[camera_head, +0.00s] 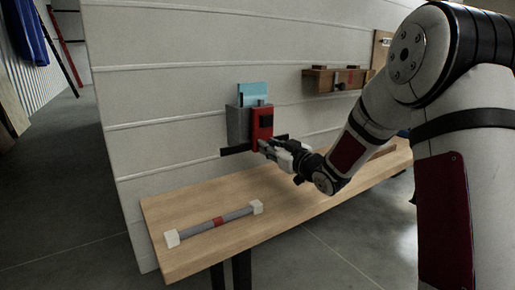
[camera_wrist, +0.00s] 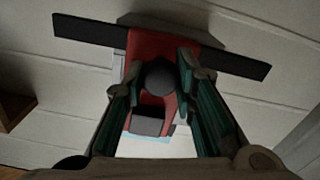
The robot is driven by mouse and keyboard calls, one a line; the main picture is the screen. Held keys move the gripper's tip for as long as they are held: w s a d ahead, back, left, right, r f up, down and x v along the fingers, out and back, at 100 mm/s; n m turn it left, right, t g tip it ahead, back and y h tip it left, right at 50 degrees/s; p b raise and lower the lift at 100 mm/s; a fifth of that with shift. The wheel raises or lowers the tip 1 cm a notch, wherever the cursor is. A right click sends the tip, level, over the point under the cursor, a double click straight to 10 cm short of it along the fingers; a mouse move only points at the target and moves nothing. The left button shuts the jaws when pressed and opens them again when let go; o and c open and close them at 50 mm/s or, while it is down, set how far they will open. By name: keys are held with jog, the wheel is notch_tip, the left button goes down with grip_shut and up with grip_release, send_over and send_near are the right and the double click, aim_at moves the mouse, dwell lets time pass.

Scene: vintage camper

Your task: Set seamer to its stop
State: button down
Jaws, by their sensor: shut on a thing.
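The seamer, as I take it, is a grey block (camera_head: 236,125) with a red front part (camera_head: 264,118) on the pale panelled wall, above the bench. A flat black bar (camera_head: 236,150) runs across its lower end. My gripper (camera_head: 267,147) reaches it from the right, at the bottom of the red part. In the wrist view, the fingers of my gripper (camera_wrist: 158,68) stand on either side of the red part (camera_wrist: 150,48), with a dark round knob (camera_wrist: 160,77) between them. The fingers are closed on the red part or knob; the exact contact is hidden.
A wooden bench (camera_head: 165,215) runs along the wall below. On it lies a grey rod (camera_head: 235,215) with white end blocks and a red middle band. A small wooden shelf (camera_head: 322,80) hangs on the wall to the right. A light-blue piece (camera_head: 252,92) shows above the seamer.

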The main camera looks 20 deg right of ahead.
jog(key=shift+w+d+r, duration=0.1)
jog(key=shift+w+d, duration=0.2)
jog(key=shift+d, duration=0.65)
jog(key=shift+w+d, duration=0.3)
jog(key=shift+d, duration=0.65)
jog(key=c, duration=1.3)
grip_release()
jog(key=shift+d, duration=0.15)
jog(key=shift+s, duration=0.1)
jog(key=v, duration=1.1)
jog(key=shift+s, duration=0.35)
